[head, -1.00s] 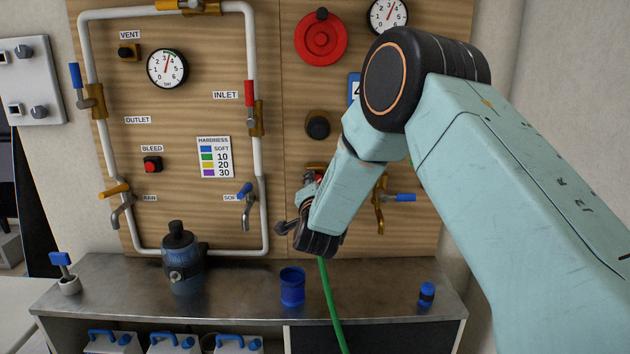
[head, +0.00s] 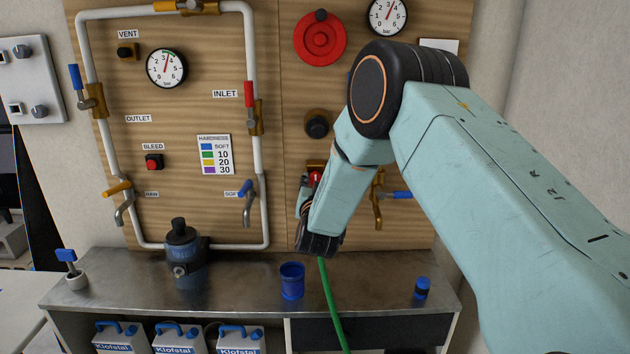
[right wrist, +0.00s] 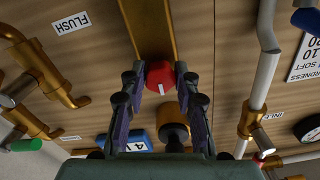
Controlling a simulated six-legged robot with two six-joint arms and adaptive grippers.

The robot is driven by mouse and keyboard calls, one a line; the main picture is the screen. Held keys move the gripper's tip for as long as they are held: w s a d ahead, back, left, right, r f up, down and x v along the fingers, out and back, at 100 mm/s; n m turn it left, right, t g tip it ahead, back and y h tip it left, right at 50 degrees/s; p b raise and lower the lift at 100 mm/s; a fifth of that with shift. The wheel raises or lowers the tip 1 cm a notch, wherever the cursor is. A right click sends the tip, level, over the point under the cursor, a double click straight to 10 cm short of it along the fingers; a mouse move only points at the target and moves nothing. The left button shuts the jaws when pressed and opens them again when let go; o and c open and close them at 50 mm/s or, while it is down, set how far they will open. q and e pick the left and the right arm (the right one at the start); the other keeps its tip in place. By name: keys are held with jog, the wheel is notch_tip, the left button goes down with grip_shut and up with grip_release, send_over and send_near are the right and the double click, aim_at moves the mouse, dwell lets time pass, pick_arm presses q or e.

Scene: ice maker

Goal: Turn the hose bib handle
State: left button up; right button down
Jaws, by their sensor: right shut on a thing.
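The hose bib handle is a red round knob with a white mark (right wrist: 160,76), in front of a brass body (right wrist: 150,28) in the right wrist view. In the head view a bit of its red (head: 315,178) shows just above my right gripper. My right gripper (right wrist: 160,88) has one finger on each side of the knob and is shut on it. In the head view my right gripper (head: 304,196) is mostly hidden behind my wrist. A green hose (head: 330,305) hangs below it. My left gripper is not in view.
A brass tap with a blue lever (head: 397,195) is close on the right of my arm. A black knob (head: 317,124) and a red wheel (head: 320,38) are above. A blue cup (head: 292,281) and a small blue-black container (head: 422,288) stand on the metal counter (head: 235,290).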

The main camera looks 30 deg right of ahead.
jog(key=shift+r+n, duration=0.1)
jog(key=shift+n, duration=0.2)
jog(key=c, duration=1)
grip_release()
jog(key=v, duration=1.2)
